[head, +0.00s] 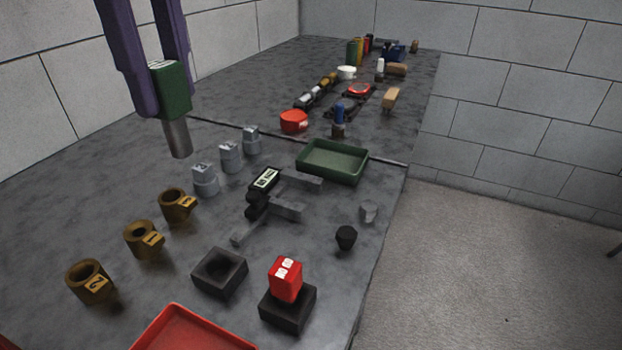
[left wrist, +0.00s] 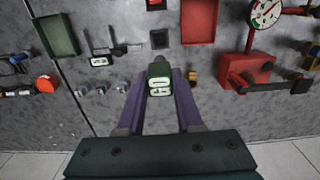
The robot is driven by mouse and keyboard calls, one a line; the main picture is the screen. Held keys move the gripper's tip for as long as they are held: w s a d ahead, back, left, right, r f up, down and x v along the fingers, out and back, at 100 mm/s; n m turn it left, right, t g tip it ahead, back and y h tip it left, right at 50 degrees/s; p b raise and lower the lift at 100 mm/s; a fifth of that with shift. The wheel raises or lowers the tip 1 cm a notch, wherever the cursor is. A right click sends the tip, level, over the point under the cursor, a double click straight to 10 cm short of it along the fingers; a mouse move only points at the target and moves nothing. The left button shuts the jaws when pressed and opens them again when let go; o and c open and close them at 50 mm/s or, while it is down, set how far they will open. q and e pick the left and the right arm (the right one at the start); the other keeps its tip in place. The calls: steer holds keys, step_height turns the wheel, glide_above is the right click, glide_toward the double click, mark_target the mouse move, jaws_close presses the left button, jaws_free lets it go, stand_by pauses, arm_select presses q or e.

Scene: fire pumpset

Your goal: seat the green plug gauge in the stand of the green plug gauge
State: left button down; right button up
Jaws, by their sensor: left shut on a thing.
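The green plug gauge (head: 172,92) has a green block handle with white marking and a grey metal pin pointing down. My left gripper (head: 166,95) is shut on its handle and holds it upright above the far-left part of the bench.
A red tray (head: 192,330) is in front and a green tray (head: 333,162) farther back.

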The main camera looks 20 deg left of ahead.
mark_target(182, 155)
arm_select(q)
step_height(182, 155, down, 5)
steer(key=shift+r+b, duration=0.1)
steer(key=shift+b, duration=0.6)
step_height(182, 155, down, 15)
steer(key=shift+r, duration=0.2)
steer(key=shift+w, duration=0.1)
steer(key=shift+f, duration=0.1)
steer(key=c, duration=0.6)
jaws_free()
steer(key=shift+o, duration=0.2)
